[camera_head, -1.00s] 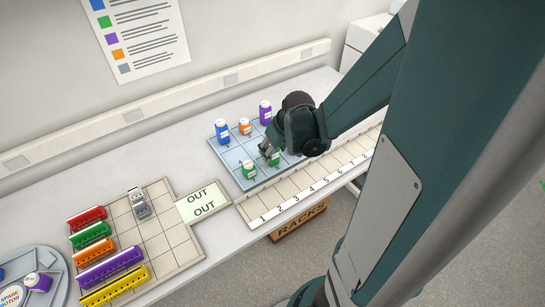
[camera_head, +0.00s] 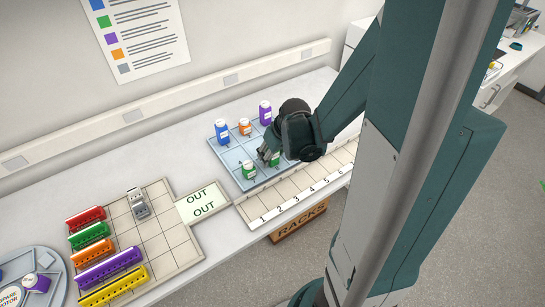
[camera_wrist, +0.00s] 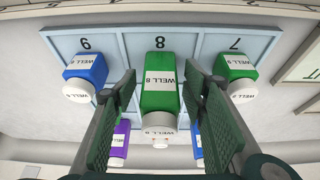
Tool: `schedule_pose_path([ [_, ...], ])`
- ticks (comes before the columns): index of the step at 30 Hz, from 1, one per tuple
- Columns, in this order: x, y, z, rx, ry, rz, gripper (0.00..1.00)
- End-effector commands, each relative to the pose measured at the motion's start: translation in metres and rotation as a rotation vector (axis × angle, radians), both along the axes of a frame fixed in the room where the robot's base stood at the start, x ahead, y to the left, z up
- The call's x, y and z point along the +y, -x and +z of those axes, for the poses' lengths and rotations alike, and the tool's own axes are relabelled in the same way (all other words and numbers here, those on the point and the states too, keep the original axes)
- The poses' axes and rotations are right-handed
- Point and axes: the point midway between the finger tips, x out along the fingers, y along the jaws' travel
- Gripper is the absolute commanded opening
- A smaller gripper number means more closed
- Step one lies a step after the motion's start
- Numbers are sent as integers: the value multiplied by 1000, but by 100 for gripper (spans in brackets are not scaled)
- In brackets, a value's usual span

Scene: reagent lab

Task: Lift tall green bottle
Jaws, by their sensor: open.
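A tall green bottle (camera_wrist: 160,95) with a white label and white cap stands in the cell marked 8 of the blue tray (camera_wrist: 205,47). In the wrist view it lies between the two fingers of my gripper (camera_wrist: 160,110), with a gap showing on each side. My gripper is open. In the head view the gripper (camera_head: 268,153) is down at this green bottle (camera_head: 275,159) and partly hides it. A shorter-looking green bottle (camera_wrist: 236,70) stands in cell 7; it also shows in the head view (camera_head: 249,169).
A blue bottle (camera_wrist: 86,69) stands in cell 9. Orange (camera_head: 245,127) and purple (camera_head: 265,113) bottles stand in the tray's back row. A numbered strip (camera_head: 285,203) runs in front of the tray. Colored racks (camera_head: 110,267) lie left, past the OUT plate (camera_head: 202,202).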

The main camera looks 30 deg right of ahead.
Motion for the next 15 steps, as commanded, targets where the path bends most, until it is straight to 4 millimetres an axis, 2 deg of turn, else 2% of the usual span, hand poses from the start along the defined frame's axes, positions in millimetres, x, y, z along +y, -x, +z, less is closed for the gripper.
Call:
schedule_pose_path([
  [4, 0, 0, 0, 0, 0, 0, 43],
  [11, 0, 0, 0, 0, 0, 0, 13],
  [15, 0, 0, 0, 0, 0, 0, 13],
])
